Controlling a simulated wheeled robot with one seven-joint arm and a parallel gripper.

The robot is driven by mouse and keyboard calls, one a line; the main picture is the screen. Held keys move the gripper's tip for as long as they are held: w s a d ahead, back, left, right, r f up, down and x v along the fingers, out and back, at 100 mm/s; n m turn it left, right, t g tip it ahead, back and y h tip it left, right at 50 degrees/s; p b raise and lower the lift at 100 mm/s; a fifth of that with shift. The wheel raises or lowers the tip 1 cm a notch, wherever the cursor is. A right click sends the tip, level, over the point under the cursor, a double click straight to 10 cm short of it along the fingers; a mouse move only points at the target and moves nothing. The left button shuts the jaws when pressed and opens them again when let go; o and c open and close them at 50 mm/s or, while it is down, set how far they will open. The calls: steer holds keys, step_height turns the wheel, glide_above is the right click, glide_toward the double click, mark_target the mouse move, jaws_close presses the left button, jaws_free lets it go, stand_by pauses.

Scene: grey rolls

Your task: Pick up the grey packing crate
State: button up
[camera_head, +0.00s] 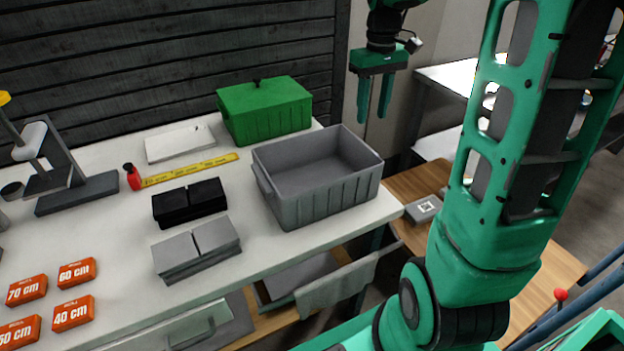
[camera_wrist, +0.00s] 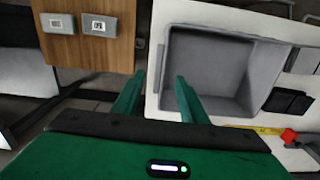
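The grey packing crate (camera_head: 330,203) stands upright and open-topped on the right end of the white table (camera_head: 110,256). It looks empty. In the wrist view the crate (camera_wrist: 208,67) lies beyond the fingers, right of centre. My gripper (camera_head: 374,110) is in the air above and behind the crate's right back corner, fingers pointing down. Its two green fingers are apart with nothing between them, and it does not touch the crate. The gripper also shows in the wrist view (camera_wrist: 158,97).
A green lidded box (camera_head: 265,110) stands close behind the crate. Black boxes (camera_head: 190,202) and grey boxes (camera_head: 197,248) lie to its left, with a yellow ruler (camera_head: 190,170) and red bottle (camera_head: 132,177). Orange labelled blocks (camera_head: 73,313) are at front left. A wooden surface (camera_head: 418,182) is at right.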

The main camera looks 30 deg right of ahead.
mark_target(363, 142)
steer(key=f, duration=0.3)
steer(key=w+f, duration=0.1)
steer(key=f, duration=0.7)
steer(key=shift+w, duration=0.35)
jaws_close()
